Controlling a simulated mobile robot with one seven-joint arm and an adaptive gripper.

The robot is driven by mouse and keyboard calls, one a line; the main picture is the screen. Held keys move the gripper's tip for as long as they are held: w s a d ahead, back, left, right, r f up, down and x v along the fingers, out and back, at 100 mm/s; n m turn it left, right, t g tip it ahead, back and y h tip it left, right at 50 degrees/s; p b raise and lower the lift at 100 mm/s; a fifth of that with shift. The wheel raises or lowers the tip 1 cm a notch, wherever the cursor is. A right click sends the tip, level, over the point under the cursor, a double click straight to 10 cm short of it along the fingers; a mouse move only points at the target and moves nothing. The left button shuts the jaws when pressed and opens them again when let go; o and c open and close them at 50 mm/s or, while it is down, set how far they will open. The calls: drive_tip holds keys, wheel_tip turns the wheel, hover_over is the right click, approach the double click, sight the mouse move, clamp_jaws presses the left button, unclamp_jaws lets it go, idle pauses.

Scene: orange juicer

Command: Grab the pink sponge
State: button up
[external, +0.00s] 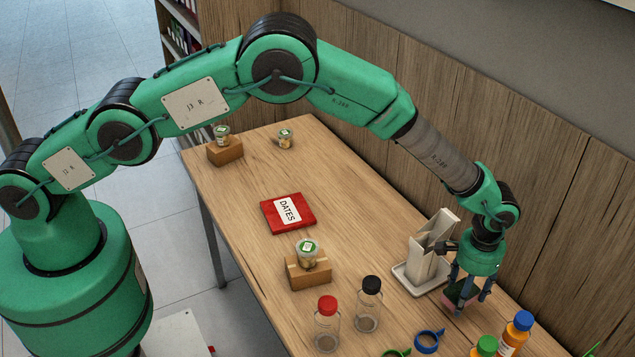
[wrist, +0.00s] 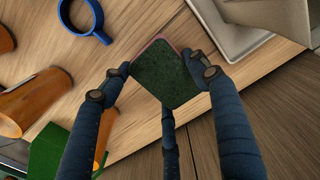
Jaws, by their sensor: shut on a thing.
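The pink sponge (external: 459,292) is at the right of the table, in front of the white tray. In the wrist view the sponge (wrist: 164,74) shows a dark green scouring face and a thin pink edge. My gripper (external: 466,297) points down over it. In the wrist view the fingers of my gripper (wrist: 158,76) close around the sponge, two at its sides and one below it in the picture. The gripper is shut on the sponge. I cannot tell whether the sponge touches the table.
A white tray (external: 404,275) holding upright beige pieces stands close left of my gripper. A red dates box (external: 273,217) lies mid-table. A wood wall runs behind.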

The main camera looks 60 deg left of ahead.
drive_tip(key=s+a, duration=0.2)
drive_tip(key=s, duration=0.2)
drive_tip(key=s+a+r, duration=0.1)
drive_tip(key=s+a, duration=0.1)
drive_tip(key=s, duration=0.2)
drive_tip(key=s+a+p, duration=0.1)
drive_tip(key=s+a, duration=0.1)
drive_tip(key=s, duration=0.2)
drive_tip(key=shift+a+r, duration=0.2)
